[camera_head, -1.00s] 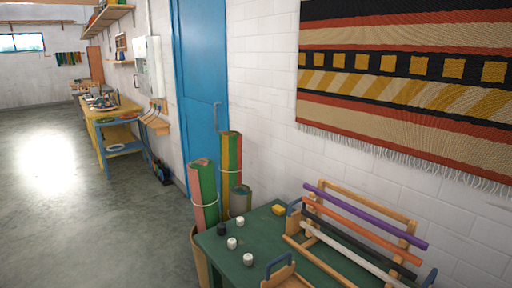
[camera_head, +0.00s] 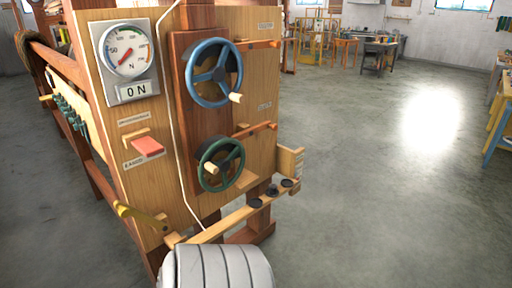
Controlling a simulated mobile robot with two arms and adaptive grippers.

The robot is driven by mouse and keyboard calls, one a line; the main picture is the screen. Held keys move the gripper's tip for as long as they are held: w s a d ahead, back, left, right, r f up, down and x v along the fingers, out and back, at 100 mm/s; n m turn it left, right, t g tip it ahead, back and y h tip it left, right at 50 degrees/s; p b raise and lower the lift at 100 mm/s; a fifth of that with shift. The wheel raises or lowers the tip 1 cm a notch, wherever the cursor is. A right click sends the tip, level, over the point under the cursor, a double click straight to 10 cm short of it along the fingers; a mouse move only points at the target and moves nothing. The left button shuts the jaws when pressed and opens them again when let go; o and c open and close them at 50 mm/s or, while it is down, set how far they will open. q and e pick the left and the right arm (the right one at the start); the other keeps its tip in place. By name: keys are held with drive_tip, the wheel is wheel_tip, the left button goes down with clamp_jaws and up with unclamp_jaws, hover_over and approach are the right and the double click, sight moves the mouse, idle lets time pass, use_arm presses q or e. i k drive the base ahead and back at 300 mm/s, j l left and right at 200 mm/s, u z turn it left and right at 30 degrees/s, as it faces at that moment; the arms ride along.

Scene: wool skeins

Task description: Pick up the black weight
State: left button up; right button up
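Several small black round discs lie on a narrow wooden ledge at the lower middle of the head view: a left one (camera_head: 255,203), a middle one (camera_head: 271,191) and a right one (camera_head: 287,184). They look like weights, but I cannot tell which is the black weight, if any. The ledge (camera_head: 228,221) sticks out from the front of a wooden machine. Neither of my grippers is in view.
The wooden machine's panel (camera_head: 150,190) carries a dial gauge (camera_head: 125,48), a blue handwheel (camera_head: 213,73), a green handwheel (camera_head: 221,164) and a red lever (camera_head: 147,146). A pale grey ribbed cylinder (camera_head: 216,268) stands in front. The floor (camera_head: 390,190) to the right is clear.

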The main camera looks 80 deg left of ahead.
sight(272, 189)
drive_tip(key=u, duration=1.8)
drive_tip(key=i+u, duration=0.1)
drive_tip(key=u, duration=0.55)
drive_tip(key=i+l+u, duration=0.4)
drive_tip(key=l, duration=0.15)
drive_tip(key=i+l+u, duration=0.35)
drive_tip(key=l, duration=0.3)
drive_tip(key=i+l+u, duration=0.2)
drive_tip(key=l, duration=0.15)
drive_tip(key=k, duration=0.1)
